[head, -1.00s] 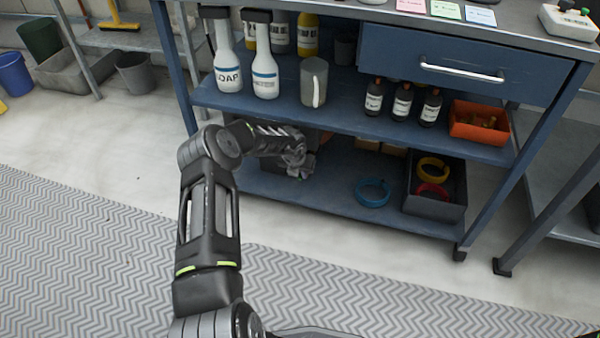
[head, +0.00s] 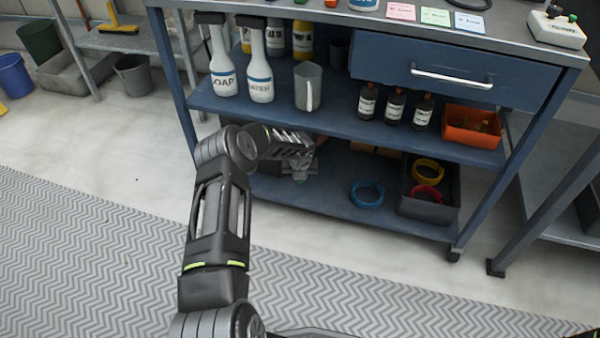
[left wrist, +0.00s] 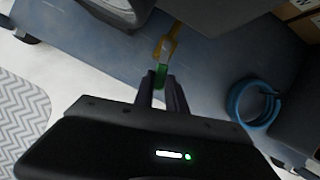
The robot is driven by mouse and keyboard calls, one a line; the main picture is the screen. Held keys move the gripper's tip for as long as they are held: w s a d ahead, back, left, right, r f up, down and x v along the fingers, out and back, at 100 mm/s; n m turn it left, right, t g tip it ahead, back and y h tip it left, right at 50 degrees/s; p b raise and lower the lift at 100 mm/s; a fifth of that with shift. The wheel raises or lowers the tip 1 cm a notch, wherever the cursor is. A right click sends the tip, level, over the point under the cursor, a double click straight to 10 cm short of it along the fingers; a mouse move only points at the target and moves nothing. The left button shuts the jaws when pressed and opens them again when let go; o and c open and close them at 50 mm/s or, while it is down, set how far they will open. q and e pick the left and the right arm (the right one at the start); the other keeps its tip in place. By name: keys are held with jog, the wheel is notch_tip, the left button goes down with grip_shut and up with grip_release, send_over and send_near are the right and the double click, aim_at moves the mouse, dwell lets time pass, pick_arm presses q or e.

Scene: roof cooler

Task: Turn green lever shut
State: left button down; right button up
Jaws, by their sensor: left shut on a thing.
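The green lever (left wrist: 161,75) shows in the left wrist view, with a brass valve fitting (left wrist: 166,44) just beyond it. My left gripper (left wrist: 162,92) is shut on the lever, one dark finger on each side. In the head view my left gripper (head: 300,174) reaches in over the cart's lower shelf, below the grey jug. The lever cannot be made out there, hidden by the gripper and wrist. My right gripper is not in view.
The blue cart's middle shelf (head: 330,118) lies just above my left wrist. A blue ring (head: 367,194) lies on the lower shelf to the right, beside a dark bin (head: 428,211) holding yellow and red rings. White soap bottles (head: 222,80) stand above.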

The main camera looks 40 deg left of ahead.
pick_arm(q)
jog(key=shift+w+d+n+g, duration=0.2)
jog(key=shift+d+n+g, duration=0.1)
jog(key=shift+n, duration=0.4)
jog(key=c, duration=1.4)
grip_release()
jog(key=shift+o, duration=0.2)
jog(key=shift+s+d+r+p, duration=0.1)
jog(key=shift+r+p, duration=0.2)
jog(key=shift+r, duration=0.25)
jog(key=s+d+r+p, duration=0.3)
jog(key=s+d, duration=0.6)
jog(key=s, duration=0.1)
jog(key=shift+s+r, duration=0.15)
jog(key=shift+r, duration=0.1)
